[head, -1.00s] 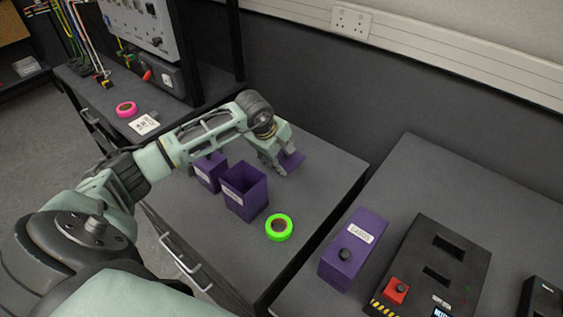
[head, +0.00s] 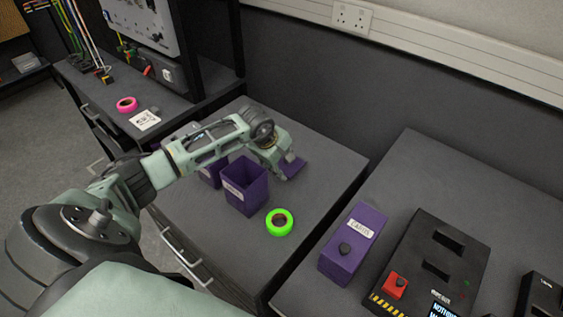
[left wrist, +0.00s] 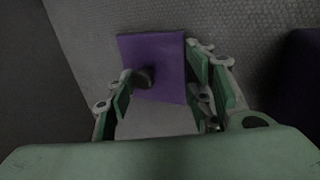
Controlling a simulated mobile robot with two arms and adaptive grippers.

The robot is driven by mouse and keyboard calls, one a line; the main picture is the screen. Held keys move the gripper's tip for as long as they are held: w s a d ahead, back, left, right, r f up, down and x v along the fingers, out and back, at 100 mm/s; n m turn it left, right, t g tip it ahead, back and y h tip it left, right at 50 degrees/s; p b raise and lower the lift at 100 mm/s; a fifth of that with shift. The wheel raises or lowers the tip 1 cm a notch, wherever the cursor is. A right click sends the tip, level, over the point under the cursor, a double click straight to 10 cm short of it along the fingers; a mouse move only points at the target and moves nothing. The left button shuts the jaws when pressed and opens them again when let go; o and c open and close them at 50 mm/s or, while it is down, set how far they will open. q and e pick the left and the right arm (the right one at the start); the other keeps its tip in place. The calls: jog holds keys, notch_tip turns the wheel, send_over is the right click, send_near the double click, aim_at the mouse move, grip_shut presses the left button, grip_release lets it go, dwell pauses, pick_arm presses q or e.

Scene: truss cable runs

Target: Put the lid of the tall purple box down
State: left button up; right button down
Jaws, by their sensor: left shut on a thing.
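The tall purple box (head: 246,194) stands open-topped on the grey cabinet top, with a white label on its front. Its lid (head: 294,169) is a flat purple square, to the right of and behind the box. In the left wrist view the lid (left wrist: 167,62) shows with a dark knob (left wrist: 145,78). My left gripper (head: 283,170) is shut on the lid, with its fingers (left wrist: 163,88) at the knob side; the exact contact is hard to see. The lid is at or close above the cabinet top. My right gripper is not in view.
Another purple box (head: 210,174) stands left of the tall one, partly behind my arm. A green tape roll (head: 279,222) lies in front. A purple box with a lid (head: 352,244) and a black device (head: 428,270) stand on the right-hand cabinet. The cabinet's back right is clear.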

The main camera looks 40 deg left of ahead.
pick_arm(q)
jog(key=o, duration=0.6)
jog(key=shift+s+f, duration=0.15)
jog(key=shift+f, duration=0.1)
jog(key=o, duration=0.5)
jog(key=shift+f, duration=0.15)
jog(key=shift+c, duration=0.2)
jog(key=shift+r+p, duration=0.4)
jog(key=shift+r, duration=0.05)
jog(key=shift+r+p, duration=0.4)
jog(key=shift+p, duration=0.05)
jog(key=b+v, duration=0.3)
jog(key=v, duration=0.8)
jog(key=shift+r, duration=0.4)
jog(key=shift+r, duration=0.1)
